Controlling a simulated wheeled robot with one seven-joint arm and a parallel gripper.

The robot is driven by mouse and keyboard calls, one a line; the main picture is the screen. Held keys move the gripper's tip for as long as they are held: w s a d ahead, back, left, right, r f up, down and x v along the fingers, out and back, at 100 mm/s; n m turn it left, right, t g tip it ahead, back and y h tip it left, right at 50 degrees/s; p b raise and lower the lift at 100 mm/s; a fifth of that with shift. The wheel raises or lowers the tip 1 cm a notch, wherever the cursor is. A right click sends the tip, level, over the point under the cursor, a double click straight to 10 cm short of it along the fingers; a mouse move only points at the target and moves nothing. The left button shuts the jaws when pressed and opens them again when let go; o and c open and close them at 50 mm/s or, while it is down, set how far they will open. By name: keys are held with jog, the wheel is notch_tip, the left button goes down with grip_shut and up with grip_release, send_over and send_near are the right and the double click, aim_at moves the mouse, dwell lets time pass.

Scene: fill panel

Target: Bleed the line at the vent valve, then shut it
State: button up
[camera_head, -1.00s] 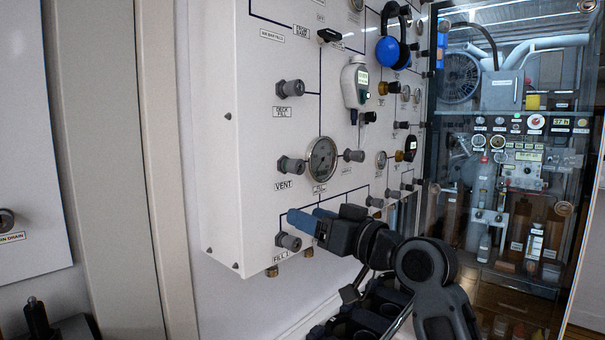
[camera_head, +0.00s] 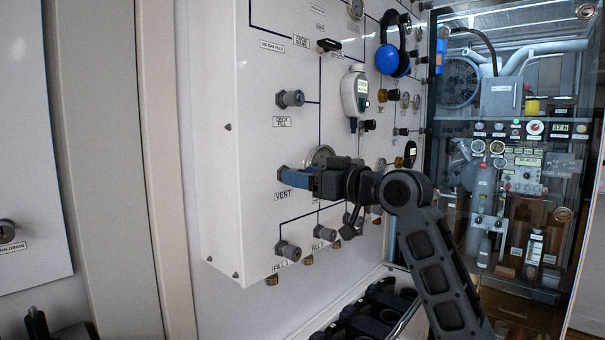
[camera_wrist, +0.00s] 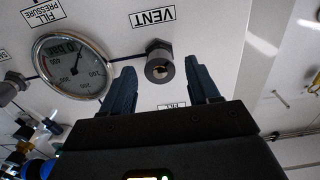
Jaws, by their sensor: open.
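The vent valve is a grey round knob (camera_wrist: 159,66) on the white panel, beside the VENT label (camera_wrist: 153,17), which appears upside down in the wrist view. In the head view my gripper (camera_head: 285,177) covers most of the knob, just above the VENT label (camera_head: 283,195). In the wrist view my gripper (camera_wrist: 159,70) is open, with one finger on each side of the knob and visible gaps. I cannot tell how far the fingertips reach over it. The round fill pressure gauge (camera_wrist: 72,64) is beside the knob; its needle is off the end of the scale nearest the digits.
The deck fill knob (camera_head: 291,98) is above my gripper, and the fill 1 knob (camera_head: 288,250) is below. Another fill knob (camera_head: 325,233) is to its right. A handheld meter (camera_head: 355,92) and blue ear defenders (camera_head: 391,58) hang higher on the panel.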

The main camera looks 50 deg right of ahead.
jog(key=shift+w, duration=0.55)
jog(key=c, duration=1)
jog(key=shift+c, duration=0.2)
